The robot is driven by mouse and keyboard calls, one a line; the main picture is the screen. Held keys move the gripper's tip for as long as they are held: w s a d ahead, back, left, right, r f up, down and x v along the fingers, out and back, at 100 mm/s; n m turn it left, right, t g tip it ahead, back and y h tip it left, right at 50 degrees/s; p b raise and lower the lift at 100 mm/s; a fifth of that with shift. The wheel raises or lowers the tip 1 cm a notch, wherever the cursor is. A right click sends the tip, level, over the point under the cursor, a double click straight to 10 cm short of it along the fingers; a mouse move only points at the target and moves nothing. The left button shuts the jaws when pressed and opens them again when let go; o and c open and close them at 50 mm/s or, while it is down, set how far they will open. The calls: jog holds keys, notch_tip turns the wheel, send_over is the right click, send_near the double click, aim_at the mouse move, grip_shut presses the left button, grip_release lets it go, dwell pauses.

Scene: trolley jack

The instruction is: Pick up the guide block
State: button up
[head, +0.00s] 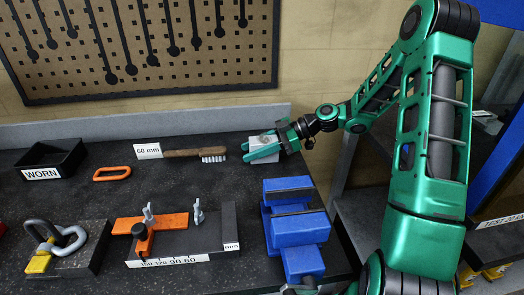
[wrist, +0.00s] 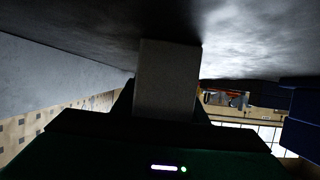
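The guide block (head: 262,140) appears as a small grey block on the dark bench top, near the back edge and right of the wire brush. My gripper (head: 267,143) reaches in from the right, with one green finger on each side of the block. In the wrist view the block (wrist: 167,80) stands between the dark fingers, which look flush against its sides. My gripper appears shut on it. The block is at or very close to bench height; any gap under it cannot be made out. The fingers partly hide the block in the head view.
A wire brush (head: 195,153) with a "60 mm" card (head: 148,151) lies left of my gripper. A blue vise (head: 295,225) stands in front. A fixture with an orange bar (head: 150,223) is front left. A low wall (head: 200,121) runs behind.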

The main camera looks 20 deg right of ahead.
grip_shut()
jog(key=shift+r, duration=0.1)
